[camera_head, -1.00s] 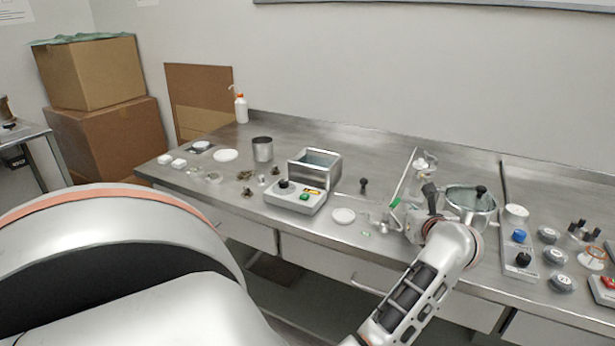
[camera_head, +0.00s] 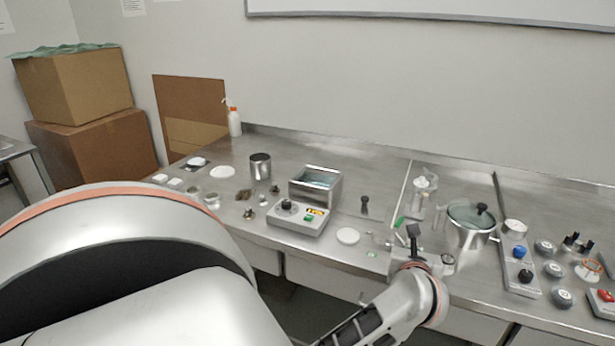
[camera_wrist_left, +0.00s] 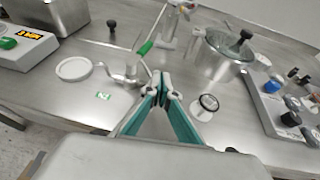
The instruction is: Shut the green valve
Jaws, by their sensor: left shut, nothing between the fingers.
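The green valve handle (camera_head: 400,221) is a small green lever on thin metal pipework near the middle of the bench. In the left wrist view the green handle (camera_wrist_left: 146,48) slants up to the right, just beyond and left of the fingertips. A metal fitting (camera_wrist_left: 132,72) sits below it, partly hidden by a finger. My left gripper (camera_head: 413,238) is near the bench's front edge, close to the valve. In the left wrist view its teal-padded fingers (camera_wrist_left: 163,82) are together and empty. Contact with the pipework cannot be told. My right gripper is not in view.
A lidded metal pot (camera_head: 468,228) stands to the right of the gripper. A small round dial (camera_wrist_left: 208,103) lies close to the right finger. A glass and metal apparatus (camera_head: 424,190) stands behind. A white disc (camera_head: 347,236) and control box (camera_head: 299,217) are to the left.

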